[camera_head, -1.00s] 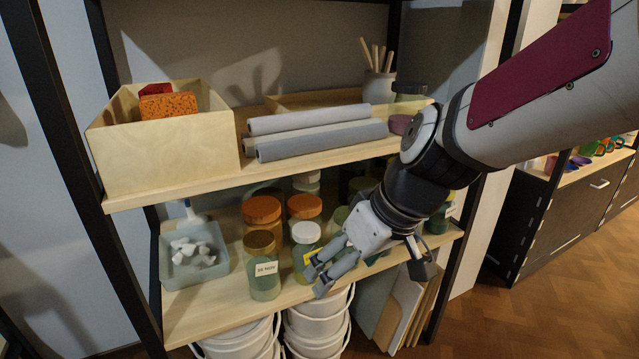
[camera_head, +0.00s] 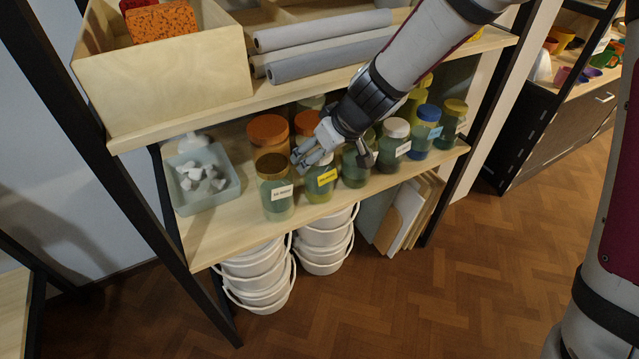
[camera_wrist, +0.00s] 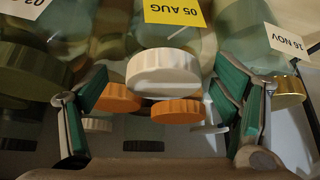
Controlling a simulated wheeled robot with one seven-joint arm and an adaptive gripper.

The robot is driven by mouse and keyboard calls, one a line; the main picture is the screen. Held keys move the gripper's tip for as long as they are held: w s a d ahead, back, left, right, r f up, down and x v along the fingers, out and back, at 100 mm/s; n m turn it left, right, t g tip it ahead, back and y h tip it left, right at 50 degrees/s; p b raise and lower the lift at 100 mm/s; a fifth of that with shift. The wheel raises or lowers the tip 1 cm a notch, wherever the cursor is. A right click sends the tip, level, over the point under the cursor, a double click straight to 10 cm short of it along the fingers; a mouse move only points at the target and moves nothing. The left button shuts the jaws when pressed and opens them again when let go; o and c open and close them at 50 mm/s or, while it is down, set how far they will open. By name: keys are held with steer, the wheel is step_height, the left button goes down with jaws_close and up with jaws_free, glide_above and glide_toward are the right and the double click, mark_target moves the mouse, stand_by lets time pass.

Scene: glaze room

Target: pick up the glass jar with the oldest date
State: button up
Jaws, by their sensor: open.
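Several glass jars stand on the lower shelf board (camera_head: 215,235). A jar with a yellow label (camera_head: 320,182) stands in the front row; the wrist view shows its white lid (camera_wrist: 163,70) and label (camera_wrist: 172,11) reading 05 AUG. Left of it stands a gold-lidded jar (camera_head: 276,200); its white label (camera_wrist: 284,42) reads 16 NOV. On its other side is a dark-lidded green jar (camera_head: 354,170), its label (camera_wrist: 28,6) cut off. My gripper (camera_head: 306,158) is open and empty. It also shows in the wrist view (camera_wrist: 165,92), its fingers on either side of the white lid; contact is unclear.
Orange-lidded jars (camera_head: 267,130) stand behind. Right are white-lidded (camera_head: 392,140), blue-lidded (camera_head: 424,128) and yellow-lidded (camera_head: 452,118) jars. A pale tray (camera_head: 225,200) is at the left. The upper shelf board (camera_head: 190,116), with a wooden box (camera_head: 170,85) and rolls (camera_head: 320,58), overhangs closely.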

steer(key=b+x, duration=0.1)
steer(key=x, duration=0.3)
steer(key=shift+s+a, duration=0.1)
steer(key=shift+r, duration=0.15)
jaws_close()
